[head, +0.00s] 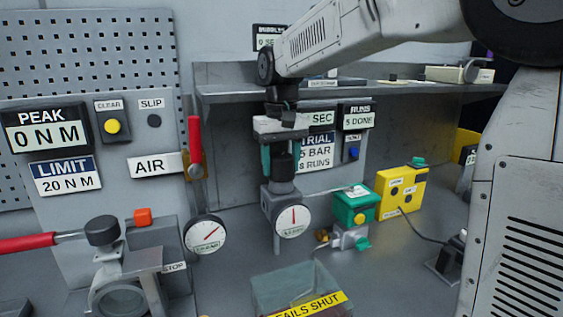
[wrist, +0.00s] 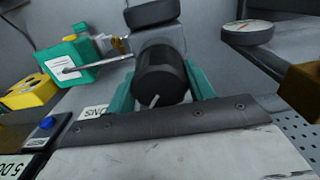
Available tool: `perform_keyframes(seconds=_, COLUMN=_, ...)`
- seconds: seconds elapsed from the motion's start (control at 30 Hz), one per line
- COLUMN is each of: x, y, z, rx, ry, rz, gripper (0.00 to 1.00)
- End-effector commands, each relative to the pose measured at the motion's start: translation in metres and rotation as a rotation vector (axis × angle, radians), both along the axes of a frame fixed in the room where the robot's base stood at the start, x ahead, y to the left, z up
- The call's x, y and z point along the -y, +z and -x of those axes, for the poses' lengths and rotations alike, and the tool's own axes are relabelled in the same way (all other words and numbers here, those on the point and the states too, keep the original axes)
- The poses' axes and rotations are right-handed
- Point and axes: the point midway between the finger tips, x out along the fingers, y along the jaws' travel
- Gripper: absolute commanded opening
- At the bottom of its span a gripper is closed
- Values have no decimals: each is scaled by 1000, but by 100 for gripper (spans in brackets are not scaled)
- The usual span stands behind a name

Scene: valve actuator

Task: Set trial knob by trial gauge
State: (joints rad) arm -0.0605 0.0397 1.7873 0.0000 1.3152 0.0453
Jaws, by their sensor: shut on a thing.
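The trial knob (wrist: 160,76) is a black ribbed cylinder with a pale pointer mark, standing on a grey block above the trial gauge. The trial gauge (head: 293,221) has a white dial; its needle points almost straight up, and its numbers are too small to read. My gripper (head: 281,160) reaches down from above, its teal fingers on both sides of the knob and shut on it. The trial sign (head: 316,152) is partly hidden behind my gripper; "BAR" and "RUNS" show.
A second gauge (head: 205,234) sits left, below the red air lever (head: 194,140). A green box (head: 354,206) and yellow box (head: 401,192) stand right. A clear "fails shut" box (head: 297,291) is in front. A shelf (head: 400,90) runs behind my arm. The runs display (head: 357,116) reads "5 DONE".

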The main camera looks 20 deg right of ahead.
Motion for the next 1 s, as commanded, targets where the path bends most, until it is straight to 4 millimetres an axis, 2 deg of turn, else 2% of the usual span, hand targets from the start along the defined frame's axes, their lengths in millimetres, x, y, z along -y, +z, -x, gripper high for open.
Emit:
perform_keyframes(seconds=0.23, x=0, y=1, z=-1, rx=4, ry=1, rz=0, gripper=30)
perform_keyframes(seconds=0.27, x=0, y=1, z=-1, rx=3, ry=1, rz=0, gripper=61)
perform_keyframes(seconds=0.3, x=0, y=1, z=-1, rx=3, ry=1, rz=0, gripper=72)
perform_keyframes(seconds=0.33, x=0, y=1, z=-1, rx=3, ry=1, rz=0, gripper=75)
perform_keyframes(seconds=0.67, x=0, y=5, z=0, rx=2, ry=1, rz=0, gripper=75)
perform_keyframes(seconds=1.0, x=0, y=58, z=-1, rx=5, ry=1, rz=0, gripper=75)
